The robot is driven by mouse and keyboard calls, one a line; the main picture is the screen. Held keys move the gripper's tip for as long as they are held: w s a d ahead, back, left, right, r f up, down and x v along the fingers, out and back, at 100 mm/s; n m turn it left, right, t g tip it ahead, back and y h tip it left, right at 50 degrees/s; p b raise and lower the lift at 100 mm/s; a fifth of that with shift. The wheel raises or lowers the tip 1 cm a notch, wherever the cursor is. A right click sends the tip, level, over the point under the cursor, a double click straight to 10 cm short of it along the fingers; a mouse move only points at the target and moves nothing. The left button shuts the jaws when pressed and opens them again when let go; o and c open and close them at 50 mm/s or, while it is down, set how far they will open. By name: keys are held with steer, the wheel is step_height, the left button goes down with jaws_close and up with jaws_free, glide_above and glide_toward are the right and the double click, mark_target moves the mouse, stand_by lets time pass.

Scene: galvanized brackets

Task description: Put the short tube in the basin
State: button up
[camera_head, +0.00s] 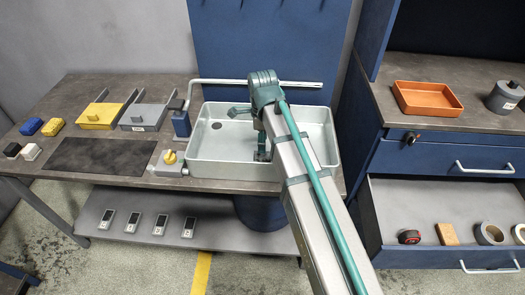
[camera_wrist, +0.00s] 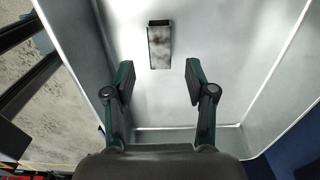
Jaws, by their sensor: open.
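The basin (camera_head: 215,145) is a pale metal sink set in the bench, and its inner walls and floor fill most of the wrist view (camera_wrist: 235,110). The short tube (camera_wrist: 160,48), grey, square-sided and mottled, is inside the basin, with its dark open end at the top of the picture. I cannot tell whether it lies flat. My gripper (camera_wrist: 159,76) is open and empty over the basin, its two fingers apart. The tube shows beyond the fingertips, roughly centred between them, and not touched. In the head view my gripper (camera_head: 262,150) is low within the basin's outline; the tube is not discernible there.
A faucet pipe (camera_head: 225,82) crosses behind the basin. A yellow-knobbed valve (camera_head: 170,158) is at its left edge. Left on the bench are a dark mat (camera_head: 95,157), yellow (camera_head: 100,116) and grey (camera_head: 143,117) brackets, and small blocks. An open drawer (camera_head: 450,205) is at right.

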steer(key=shift+r+b, duration=0.45)
steer(key=shift+r, duration=2.45)
steer(key=shift+a, duration=0.1)
